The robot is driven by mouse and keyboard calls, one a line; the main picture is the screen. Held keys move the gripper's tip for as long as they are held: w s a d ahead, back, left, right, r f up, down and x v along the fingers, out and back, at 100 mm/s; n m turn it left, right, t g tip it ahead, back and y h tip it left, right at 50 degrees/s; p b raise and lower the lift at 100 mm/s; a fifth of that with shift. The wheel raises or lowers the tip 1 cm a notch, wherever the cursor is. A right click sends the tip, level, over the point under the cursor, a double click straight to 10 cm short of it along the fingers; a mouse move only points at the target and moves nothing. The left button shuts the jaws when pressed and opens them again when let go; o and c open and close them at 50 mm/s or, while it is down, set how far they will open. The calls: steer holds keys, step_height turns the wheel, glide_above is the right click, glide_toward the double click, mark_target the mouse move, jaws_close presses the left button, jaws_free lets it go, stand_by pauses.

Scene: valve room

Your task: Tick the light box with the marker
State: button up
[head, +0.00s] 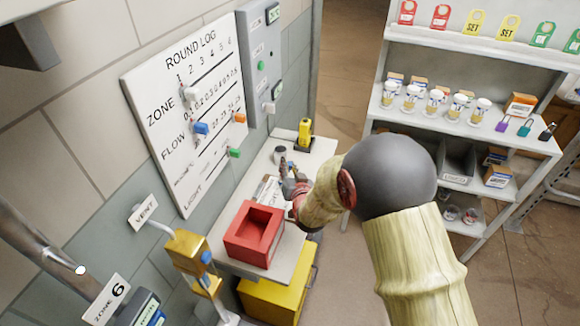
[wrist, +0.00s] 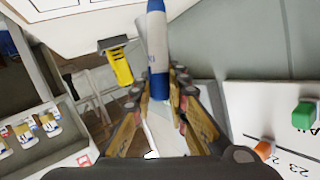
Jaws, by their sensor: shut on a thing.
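The white ROUND LOG board (head: 185,95) hangs on the wall at left, with rows lettered ZONE, FLOW and LIGHT. The LIGHT lettering (head: 192,196) is at its lower end, and a green block (head: 233,152) sits on the board's right side. Part of the board also shows in the wrist view (wrist: 245,112), at right. My gripper (head: 288,172) is over the bench, to the right of the board and apart from it. In the wrist view my gripper (wrist: 172,85) is shut on a white and blue marker (wrist: 158,45). The marker is too small to make out in the head view.
The bench (head: 316,160) carries a red tray (head: 252,243), a dark cup (head: 280,153) and a yellow device (head: 304,132). A yellow valve fitting (head: 188,250) stands below the board. A loaded shelf (head: 460,125) stands at right, with open floor between.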

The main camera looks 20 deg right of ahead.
steer(key=shift+s+a+f, duration=0.1)
steer(key=shift+a+f, duration=0.05)
steer(key=shift+a, duration=0.35)
steer(key=shift+d+b, duration=0.25)
steer(key=shift+b, duration=0.05)
steer(key=shift+w+d, duration=0.2)
steer(key=shift+d, duration=0.15)
steer(key=shift+s, duration=0.55)
stand_by(0.5)
steer(key=shift+r+p, duration=1.8)
steer(key=shift+r, duration=2.35)
